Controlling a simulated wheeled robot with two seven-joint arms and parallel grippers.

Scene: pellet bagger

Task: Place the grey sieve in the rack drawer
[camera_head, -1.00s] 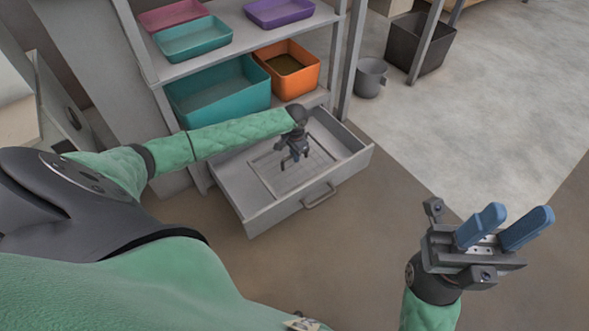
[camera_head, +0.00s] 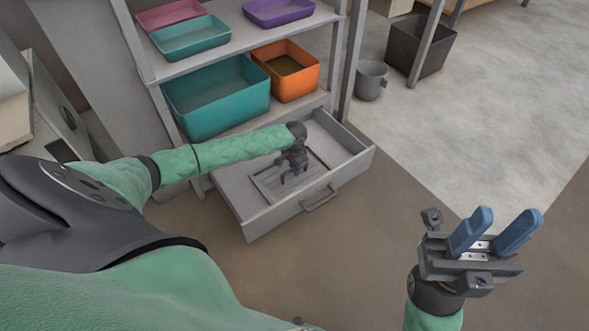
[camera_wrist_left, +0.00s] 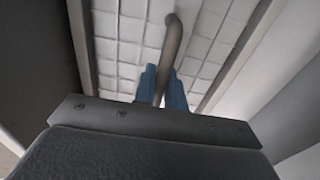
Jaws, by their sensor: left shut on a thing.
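The grey sieve (camera_head: 318,163) is a flat rectangular frame with a mesh. It lies low inside the open rack drawer (camera_head: 259,222), and I cannot tell whether it touches the drawer floor. My left gripper (camera_head: 296,172) is over the sieve, inside the drawer. In the left wrist view, its blue fingers (camera_wrist_left: 162,88) are shut on the sieve's curved handle (camera_wrist_left: 172,45), with the pale mesh (camera_wrist_left: 124,35) behind. My arm and hand hide part of the sieve. My right gripper (camera_head: 494,232) is open and empty, with blue fingers apart, at the right above the floor.
The rack (camera_head: 222,42) above the drawer holds a big teal bin (camera_head: 215,110), an orange bin (camera_head: 293,85) and pink, teal and purple trays. A grey bucket (camera_head: 369,82) and a dark bin (camera_head: 419,52) stand right of it. The floor right of the drawer is clear.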

